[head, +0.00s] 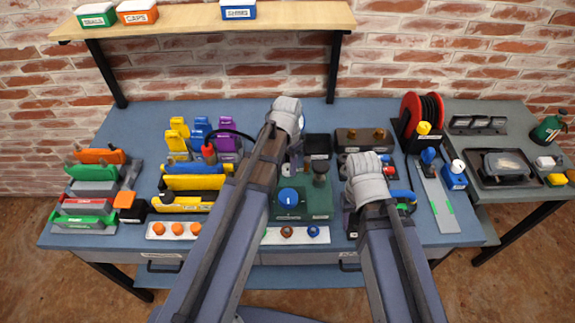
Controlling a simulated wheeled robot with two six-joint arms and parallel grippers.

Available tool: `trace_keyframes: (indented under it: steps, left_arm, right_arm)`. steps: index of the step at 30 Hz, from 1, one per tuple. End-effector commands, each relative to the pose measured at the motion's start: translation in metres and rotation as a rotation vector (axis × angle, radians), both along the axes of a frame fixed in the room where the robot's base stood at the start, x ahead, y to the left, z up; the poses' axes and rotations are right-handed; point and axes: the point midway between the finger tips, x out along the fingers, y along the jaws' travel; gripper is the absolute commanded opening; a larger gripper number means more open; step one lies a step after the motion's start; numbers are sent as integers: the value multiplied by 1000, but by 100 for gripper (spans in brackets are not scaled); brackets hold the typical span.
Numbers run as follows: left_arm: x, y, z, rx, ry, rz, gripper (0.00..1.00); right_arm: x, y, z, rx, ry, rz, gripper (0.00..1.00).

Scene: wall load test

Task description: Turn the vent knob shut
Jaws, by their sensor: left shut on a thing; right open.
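A green unit (318,203) stands at the middle of the blue bench, with a blue knob (288,196) on its top and a dark round knob (320,170) behind it. I cannot tell from the labels which is the vent knob. My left gripper (295,150) points down just behind the blue knob, mostly hidden by its own wrist. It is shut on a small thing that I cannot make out. My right gripper (351,215) is open, right of the green unit, and largely covered by its forearm. Whether it touches anything is hidden.
Coloured holders (198,182) crowd the bench's left side. A red reel (410,110) stands at right. Small clear patches show on the blue bench (330,115).

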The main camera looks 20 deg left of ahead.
Motion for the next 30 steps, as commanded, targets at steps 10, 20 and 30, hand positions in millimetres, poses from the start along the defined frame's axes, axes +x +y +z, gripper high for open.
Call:
trace_keyframes:
  steps: [10, 20, 30]
  left_arm:
    - [0, 0, 0, 0, 0, -31, 0]
    - [0, 0, 0, 0, 0, -30, 53]
    - [0, 0, 0, 0, 0, -29, 74]
  right_arm:
    - [0, 0, 0, 0, 0, 0, 50]
    - [0, 0, 0, 0, 0, 0, 50]
    - [0, 0, 0, 0, 0, 0, 50]
